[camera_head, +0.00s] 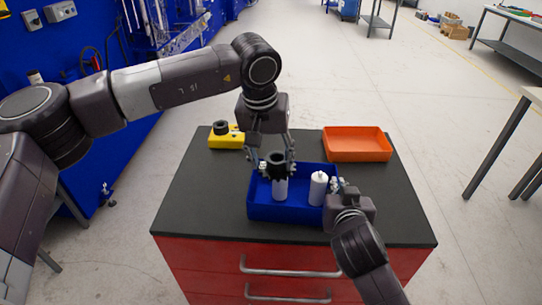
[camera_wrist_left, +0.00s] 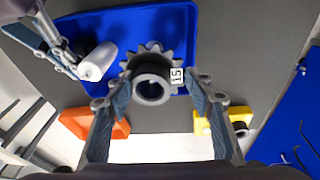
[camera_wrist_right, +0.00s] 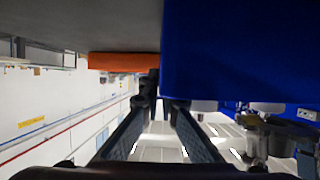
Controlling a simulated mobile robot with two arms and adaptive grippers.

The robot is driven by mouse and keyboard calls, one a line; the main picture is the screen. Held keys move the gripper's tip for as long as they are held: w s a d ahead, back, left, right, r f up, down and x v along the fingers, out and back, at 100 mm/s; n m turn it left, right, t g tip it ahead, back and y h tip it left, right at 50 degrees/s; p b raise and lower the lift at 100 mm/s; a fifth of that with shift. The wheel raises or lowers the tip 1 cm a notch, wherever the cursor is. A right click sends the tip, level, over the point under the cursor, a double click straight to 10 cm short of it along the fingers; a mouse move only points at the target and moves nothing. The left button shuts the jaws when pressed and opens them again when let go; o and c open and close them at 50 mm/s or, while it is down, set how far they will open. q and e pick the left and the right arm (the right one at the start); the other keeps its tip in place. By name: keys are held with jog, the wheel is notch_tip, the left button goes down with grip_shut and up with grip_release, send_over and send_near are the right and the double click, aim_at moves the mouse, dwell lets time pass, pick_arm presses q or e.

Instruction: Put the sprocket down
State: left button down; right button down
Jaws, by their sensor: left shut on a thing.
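The sprocket (camera_head: 277,160) is dark, with teeth around a raised hub. My left gripper (camera_head: 274,170) is shut on it and holds it over the blue bin (camera_head: 258,208). In the left wrist view the sprocket (camera_wrist_left: 135,64) sits between the two fingers (camera_wrist_left: 153,100), with a white label marked 15 beside its hub. My right gripper (camera_head: 338,184) is at the bin's right wall, beside a white bottle (camera_head: 318,190). Its fingers (camera_wrist_right: 163,102) are close together by the blue wall; their grip is unclear.
A red cabinet with a dark top (camera_head: 195,205) carries the bin. A yellow holder (camera_head: 226,142) with a dark part stands at the back left, and an orange tray (camera_head: 357,145) at the back right. The top's left side is bare.

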pick_arm(q)
jog(key=c, duration=0.9)
grip_release()
jog(key=shift+f, duration=0.1)
jog(key=shift+c, duration=0.2)
jog(key=v, duration=1.3)
pick_arm(e)
jog(key=c, duration=2.7)
grip_release()
pick_arm(q)
jog(key=shift+d, duration=0.1)
pick_arm(e)
jog(key=o, duration=0.6)
jog(key=shift+s, duration=0.1)
